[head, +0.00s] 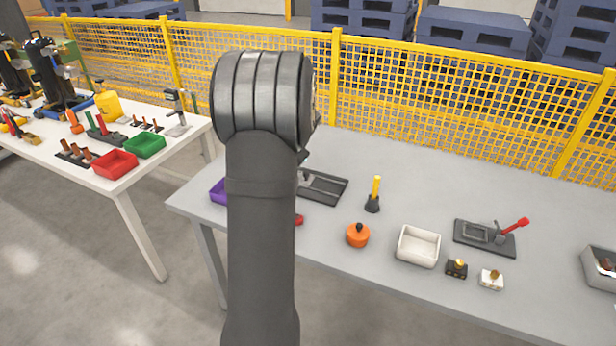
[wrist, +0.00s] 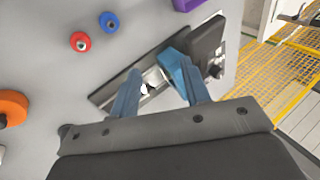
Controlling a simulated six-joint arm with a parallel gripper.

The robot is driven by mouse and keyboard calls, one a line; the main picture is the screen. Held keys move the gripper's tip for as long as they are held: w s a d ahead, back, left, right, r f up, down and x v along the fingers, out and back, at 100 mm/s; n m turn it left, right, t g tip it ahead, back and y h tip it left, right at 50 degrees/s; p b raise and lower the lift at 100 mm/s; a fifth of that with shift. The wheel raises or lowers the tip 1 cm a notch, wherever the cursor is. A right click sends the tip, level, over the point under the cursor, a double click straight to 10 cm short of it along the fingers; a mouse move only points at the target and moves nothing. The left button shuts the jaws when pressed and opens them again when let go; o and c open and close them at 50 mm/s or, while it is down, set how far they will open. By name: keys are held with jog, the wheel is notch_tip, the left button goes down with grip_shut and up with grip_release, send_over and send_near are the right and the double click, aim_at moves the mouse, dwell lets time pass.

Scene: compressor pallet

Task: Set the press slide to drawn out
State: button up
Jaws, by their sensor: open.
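The press slide appears to be the dark, long fixture on the grey table; its flat, railed base (head: 328,188) shows in the head view, partly hidden by my arm. In the wrist view its base (wrist: 107,98) runs diagonally, with a black block (wrist: 207,38) at the upper right end. A small bright metal part shows between my fingers. My gripper (wrist: 153,68) is open, its two blue fingers above the fixture on either side of that part. I cannot tell whether they touch it. The head view hides my gripper behind my arm.
On the table are a purple bin (head: 217,191), a yellow-handled tool (head: 374,194), an orange knobbed piece (head: 357,236), a white bin (head: 418,246) and a red-levered fixture (head: 485,238). Red (wrist: 80,41) and blue (wrist: 109,22) round pieces lie near the slide. A yellow fence (head: 450,105) stands behind.

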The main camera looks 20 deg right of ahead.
jog(key=s+d+f+m+t+h, duration=0.1)
jog(key=s+d+f+m+t, duration=0.4)
jog(key=m, duration=0.8)
jog(key=s+d+f+m+t+h, duration=0.1)
jog(key=s+d+f+m+t, duration=0.15)
jog(key=d+m, duration=0.7)
jog(key=w+f+m, duration=0.1)
jog(key=w+f, duration=0.1)
jog(key=w, duration=0.3)
jog(key=w+a+f, duration=0.1)
jog(key=w+f, duration=0.1)
jog(key=w, duration=0.3)
jog(key=w+a+f+m, duration=0.1)
jog(key=w+f, duration=0.1)
jog(key=w, duration=0.4)
jog(key=shift+a+f+m+t, duration=0.25)
jog(key=shift+f+m+t, duration=0.1)
jog(key=shift+f, duration=0.05)
grip_shut()
